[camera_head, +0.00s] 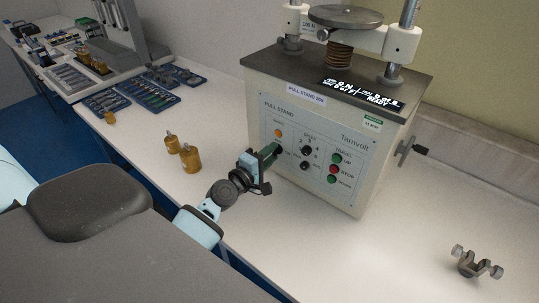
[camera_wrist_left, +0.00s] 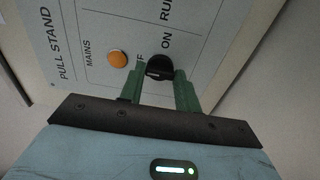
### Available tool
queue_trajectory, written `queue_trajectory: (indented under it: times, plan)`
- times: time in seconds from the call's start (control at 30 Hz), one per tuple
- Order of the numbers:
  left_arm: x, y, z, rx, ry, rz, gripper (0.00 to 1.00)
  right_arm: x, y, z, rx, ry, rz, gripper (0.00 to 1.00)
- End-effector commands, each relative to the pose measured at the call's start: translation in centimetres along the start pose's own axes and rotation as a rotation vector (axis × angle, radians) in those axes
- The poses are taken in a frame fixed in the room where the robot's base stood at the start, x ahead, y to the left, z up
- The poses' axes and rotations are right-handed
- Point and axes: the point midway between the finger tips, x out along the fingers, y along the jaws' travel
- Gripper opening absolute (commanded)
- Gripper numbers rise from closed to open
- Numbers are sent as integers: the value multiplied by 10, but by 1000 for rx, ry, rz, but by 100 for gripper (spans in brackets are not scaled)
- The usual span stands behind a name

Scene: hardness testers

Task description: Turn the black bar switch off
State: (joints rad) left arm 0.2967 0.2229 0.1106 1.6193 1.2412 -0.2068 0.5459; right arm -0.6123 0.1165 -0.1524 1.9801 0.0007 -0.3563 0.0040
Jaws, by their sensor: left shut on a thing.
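The black bar switch (camera_wrist_left: 158,67) is on the front panel of the pull stand (camera_head: 300,145), between a partly covered label ending in "F" and the label "ON". My left gripper (camera_head: 272,152) reaches the lower left of this panel and hides the switch in the head view. In the left wrist view its two green fingers (camera_wrist_left: 160,78) stand on either side of the black switch, shut on it. The switch's exact pointing direction is hard to tell. An orange MAINS lamp (camera_wrist_left: 118,59) sits beside the switch. My right gripper is not in view.
The panel also has a black knob (camera_head: 305,163), a green button (camera_head: 337,158) and a red button (camera_head: 333,170). Two brass weights (camera_head: 190,158) stand left of my gripper. A metal clamp (camera_head: 476,263) lies at right. The bench between is clear.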

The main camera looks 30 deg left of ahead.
Motion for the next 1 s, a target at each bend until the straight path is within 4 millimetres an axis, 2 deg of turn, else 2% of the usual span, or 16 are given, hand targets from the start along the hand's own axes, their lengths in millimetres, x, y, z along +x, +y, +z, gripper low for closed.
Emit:
queue_trajectory:
  times: [0.57, 0.6, 0.73, 1.0]
  plan:
    - [0, 0, -1, -28, 2, 1, 10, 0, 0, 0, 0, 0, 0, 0]
    - [0, 0, -1, -28, 2, 1, 38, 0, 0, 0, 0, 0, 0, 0]
    - [0, 0, -1, -28, 2, 1, 55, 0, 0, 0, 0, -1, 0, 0]
    - [0, 0, 0, -27, 1, 0, 55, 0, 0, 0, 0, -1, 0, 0]
